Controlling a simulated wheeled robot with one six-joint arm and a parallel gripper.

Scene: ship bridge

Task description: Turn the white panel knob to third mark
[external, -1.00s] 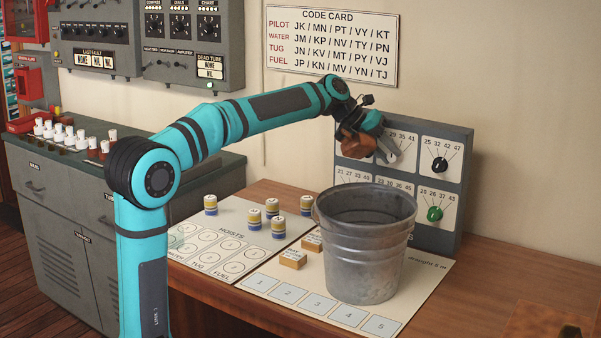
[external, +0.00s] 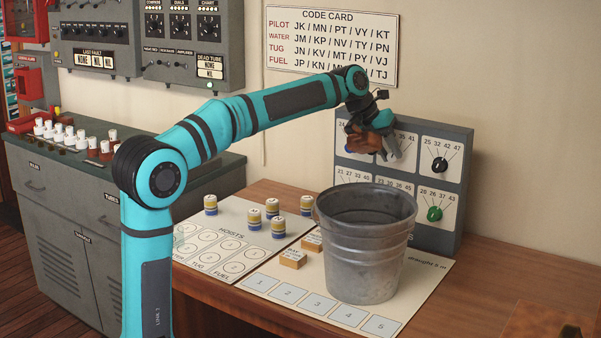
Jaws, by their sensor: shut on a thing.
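The grey knob panel (external: 465,170) stands against the wall at the back of the desk, with numbered white dials.
A black knob (external: 439,165) and a green knob (external: 435,214) sit on the right dials. A metal bucket (external: 366,260) stands in front of the panel, hiding part of its lower dials. Several small banded cylinders (external: 279,228) and tan blocks (external: 293,259) stand left of it.

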